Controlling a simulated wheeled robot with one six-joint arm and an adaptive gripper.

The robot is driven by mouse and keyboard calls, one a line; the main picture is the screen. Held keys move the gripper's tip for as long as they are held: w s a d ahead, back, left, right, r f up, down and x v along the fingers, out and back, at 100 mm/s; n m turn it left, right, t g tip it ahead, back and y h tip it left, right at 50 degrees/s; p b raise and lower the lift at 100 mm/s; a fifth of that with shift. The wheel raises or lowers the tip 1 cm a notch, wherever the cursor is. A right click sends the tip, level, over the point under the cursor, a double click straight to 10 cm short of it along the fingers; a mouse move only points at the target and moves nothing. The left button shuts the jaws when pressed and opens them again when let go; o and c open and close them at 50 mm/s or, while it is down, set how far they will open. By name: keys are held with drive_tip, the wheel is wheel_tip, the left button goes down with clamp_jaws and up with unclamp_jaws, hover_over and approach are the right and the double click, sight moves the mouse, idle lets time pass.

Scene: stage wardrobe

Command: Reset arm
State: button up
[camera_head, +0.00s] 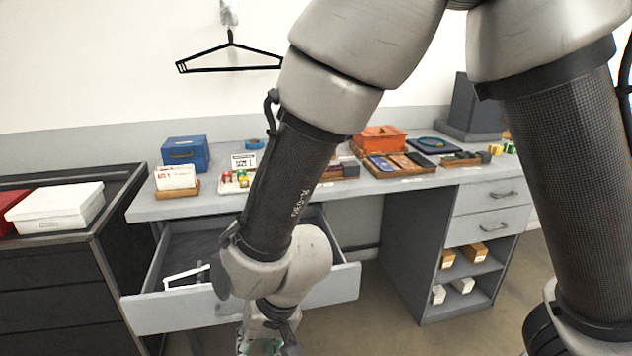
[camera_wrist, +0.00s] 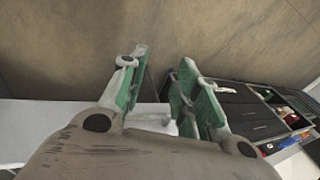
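My arm crosses the middle of the head view and bends down in front of the desk. My gripper (camera_wrist: 163,62) shows in the wrist view with its two green-padded fingers apart and nothing seen between them. In the head view only part of it shows at the bottom edge, in front of the open drawer (camera_head: 170,312); its fingertips are cut off there. A white bracket-like item (camera_head: 186,277) lies in the drawer, left of my arm.
The grey desk (camera_head: 400,187) holds a blue box (camera_head: 185,153), a card holder (camera_head: 176,192), an orange bin (camera_head: 380,138) and trays. A dark cabinet (camera_head: 60,268) with a white box (camera_head: 56,207) stands left. A black hanger (camera_head: 229,55) hangs above. Bare floor (camera_head: 385,325) shows in front.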

drive_tip(key=w+d+r+n+h, duration=0.1)
drive_tip(key=w+d+r, duration=0.1)
drive_tip(key=d+r, duration=0.45)
drive_tip(key=w+d+r+n+g+h, duration=0.15)
drive_tip(key=d+r, duration=0.25)
drive_tip(key=d, duration=0.5)
drive_tip(key=w+d+r+n+t, duration=0.1)
drive_tip(key=w+d+r, duration=0.2)
drive_tip(key=d+r, duration=0.35)
drive_tip(key=s+d+r+m+t, duration=0.1)
drive_tip(key=d+r+m+t, duration=0.1)
drive_tip(key=d, duration=1)
drive_tip(key=s+d+r+m+t+h, duration=0.1)
drive_tip(key=d+r+m, duration=0.3)
drive_tip(key=d, duration=0.9)
wheel_tip(320, 180, up, 4)
drive_tip(key=shift+s+f+t, duration=0.25)
drive_tip(key=shift+s+t, duration=0.45)
drive_tip(key=shift+t, duration=0.05)
